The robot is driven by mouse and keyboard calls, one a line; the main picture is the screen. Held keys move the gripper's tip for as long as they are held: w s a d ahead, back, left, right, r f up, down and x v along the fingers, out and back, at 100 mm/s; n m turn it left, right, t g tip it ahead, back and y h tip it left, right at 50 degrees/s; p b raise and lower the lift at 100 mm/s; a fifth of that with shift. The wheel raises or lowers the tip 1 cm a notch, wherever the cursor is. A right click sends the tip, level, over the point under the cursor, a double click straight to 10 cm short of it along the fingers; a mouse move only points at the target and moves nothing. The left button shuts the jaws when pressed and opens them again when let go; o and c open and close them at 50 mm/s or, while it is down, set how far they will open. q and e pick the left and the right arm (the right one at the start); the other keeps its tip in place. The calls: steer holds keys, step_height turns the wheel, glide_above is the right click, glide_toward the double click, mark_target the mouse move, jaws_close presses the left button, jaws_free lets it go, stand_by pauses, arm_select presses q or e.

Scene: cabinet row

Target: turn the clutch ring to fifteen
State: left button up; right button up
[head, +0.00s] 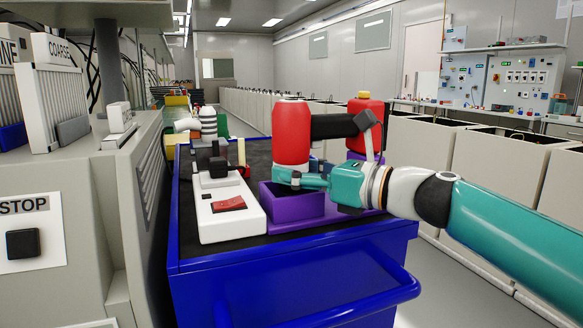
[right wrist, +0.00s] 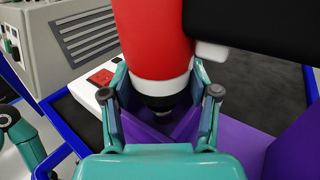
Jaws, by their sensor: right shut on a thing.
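A red power tool (head: 291,130) stands nose down at the purple holder (head: 305,208) on the blue cart. Its black handle (head: 335,126) runs right to a red end part (head: 364,122). In the right wrist view the red body (right wrist: 152,38) ends in a pale clutch ring (right wrist: 160,87), with a dark nose (right wrist: 160,102) below it. My right gripper (head: 289,180) is at this lower end. In the right wrist view its fingers (right wrist: 160,93) stand on both sides, shut on the ring. The numbers on the ring cannot be read.
A white box with a red switch (head: 229,204) stands left of the holder. The blue cart (head: 290,285) has a raised rim and a front handle. A grey machine with a stop button (head: 22,243) is close on the left. Pale cabinets line the right.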

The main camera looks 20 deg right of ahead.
steer(key=shift+w+f+n+g+y+p, duration=0.15)
steer(key=shift+n+g+y+p, duration=0.95)
steer(key=shift+g+y, duration=0.35)
steer(key=shift+n+g+y, duration=0.25)
steer(key=shift+n, duration=0.05)
steer(key=shift+a+f+n+g+y, duration=0.1)
steer(key=shift+f+n+g+y, duration=0.05)
steer(key=shift+n+g+y, duration=0.2)
stand_by(0.4)
stand_by(0.4)
steer(key=o, duration=1.2)
steer(key=shift+c, duration=0.2)
steer(key=shift+r+p, duration=0.2)
steer(key=shift+p, duration=0.1)
steer(key=shift+s+d, duration=0.25)
steer(key=shift+d, duration=0.25)
steer(key=shift+v, duration=3.55)
